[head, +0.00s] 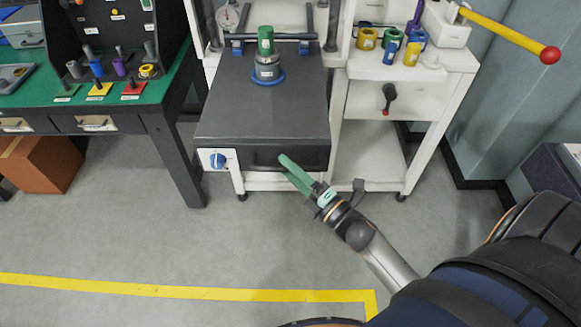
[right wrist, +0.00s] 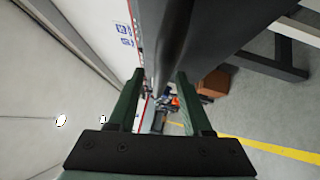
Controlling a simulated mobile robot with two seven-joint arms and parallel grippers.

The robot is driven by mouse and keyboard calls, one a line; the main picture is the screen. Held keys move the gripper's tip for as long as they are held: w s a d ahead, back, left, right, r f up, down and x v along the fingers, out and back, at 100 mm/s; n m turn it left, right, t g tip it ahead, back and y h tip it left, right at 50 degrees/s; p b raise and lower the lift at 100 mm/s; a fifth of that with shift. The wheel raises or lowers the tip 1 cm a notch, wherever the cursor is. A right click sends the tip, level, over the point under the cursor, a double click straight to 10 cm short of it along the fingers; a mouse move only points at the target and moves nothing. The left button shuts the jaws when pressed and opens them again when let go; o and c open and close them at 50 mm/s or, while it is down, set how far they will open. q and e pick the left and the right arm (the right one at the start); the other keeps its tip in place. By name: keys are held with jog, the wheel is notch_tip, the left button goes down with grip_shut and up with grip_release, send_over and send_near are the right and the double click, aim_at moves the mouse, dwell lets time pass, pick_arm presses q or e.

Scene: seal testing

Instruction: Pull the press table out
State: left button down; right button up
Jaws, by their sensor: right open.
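The press table (head: 230,120) is a dark grey slab on a white frame, with a dark front face (head: 235,160). A metal cylinder with a green top (head: 266,62) stands on it in a blue ring. My right gripper (head: 285,169) has green fingers and is at the right half of the front face. In the right wrist view my right gripper (right wrist: 160,80) is open, and a dark edge (right wrist: 180,40) runs between or just beyond its fingertips. I cannot tell whether they touch it. My left gripper is not in view.
A white side stand (head: 375,99) with coloured rings is at right, and a green-topped bench (head: 160,88) at left. A yellow lever (head: 510,37) sticks out top right. The grey floor (head: 180,245) in front is clear.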

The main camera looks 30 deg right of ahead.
jog(key=b+v, duration=0.2)
jog(key=v, duration=1)
jog(key=shift+s, duration=0.3)
dwell(0.7)
jog(key=s+a+f+m+g+h+p, duration=0.1)
jog(key=a+f+m+g, duration=0.3)
jog(key=f+m, duration=0.3)
jog(key=s+a+f+m+g+h+p, duration=0.1)
jog(key=a+f+m+g, duration=0.4)
jog(key=m, duration=0.7)
notch_tip(320, 180, down, 2)
jog(key=shift+s+f+m+h+p, duration=0.15)
jog(key=shift+s+m+h+p, duration=0.15)
jog(key=shift+s+h+p, duration=0.15)
jog(key=shift+a, duration=0.1)
